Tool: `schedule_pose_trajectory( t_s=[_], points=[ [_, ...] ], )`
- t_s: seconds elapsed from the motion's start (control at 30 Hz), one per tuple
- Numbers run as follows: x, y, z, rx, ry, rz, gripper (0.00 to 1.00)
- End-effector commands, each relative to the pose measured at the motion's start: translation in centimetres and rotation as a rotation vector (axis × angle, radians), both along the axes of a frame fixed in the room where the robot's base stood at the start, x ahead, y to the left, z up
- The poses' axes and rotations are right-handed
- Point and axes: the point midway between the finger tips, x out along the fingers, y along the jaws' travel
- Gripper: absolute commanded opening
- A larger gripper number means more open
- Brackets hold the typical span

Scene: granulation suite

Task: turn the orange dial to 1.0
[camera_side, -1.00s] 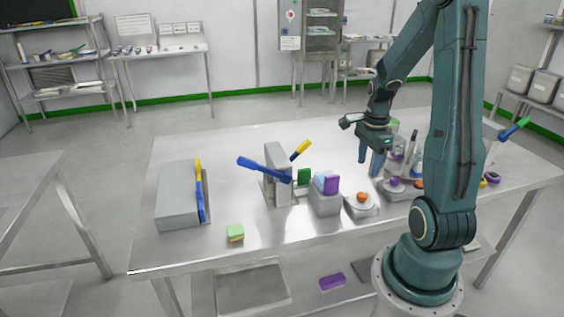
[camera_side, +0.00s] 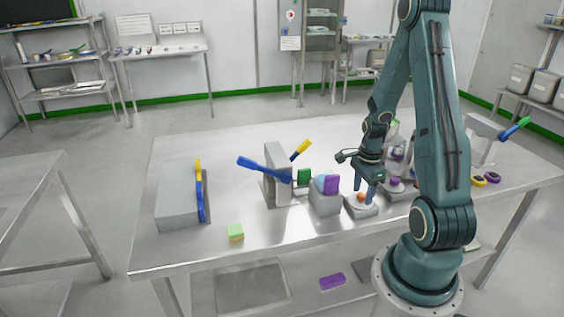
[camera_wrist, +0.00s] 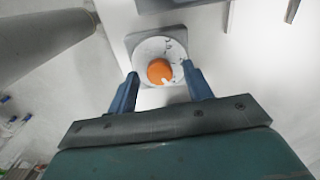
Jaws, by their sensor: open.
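The orange dial (camera_wrist: 160,71) is a round knob on a pale disc with dark marks, set on a grey square base (camera_wrist: 134,42). In the side view the orange dial (camera_side: 361,197) sits on its base near the front of the metal table. My gripper (camera_wrist: 158,74) is open, with one blue finger on each side of the dial in the wrist view. In the side view my gripper (camera_side: 363,198) points down over the dial, its fingers partly hiding it. I cannot tell whether the fingers touch it. The scale's numbers are too small to read.
A grey block with blue and purple pieces (camera_side: 325,200) stands just left of the dial. A purple knob (camera_side: 395,182) is to its right. A stand with blue and yellow levers (camera_side: 277,165) is farther left. The front left of the table (camera_side: 180,255) is mostly clear.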

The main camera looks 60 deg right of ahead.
Motion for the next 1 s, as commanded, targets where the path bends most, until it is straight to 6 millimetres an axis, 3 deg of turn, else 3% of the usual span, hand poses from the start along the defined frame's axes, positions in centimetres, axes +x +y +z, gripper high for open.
schedule_pose_trajectory(
  t_s=[0.33,0.57,1.0],
  points=[
    [-0.01,0.02,-0.19,0.001,0.001,0.0,0.49],
    [-0.01,0.01,-0.17,0.001,0.001,0.0,0.06],
    [-0.01,0.01,-0.16,0.001,0.001,0.061,0.06]
  ],
)
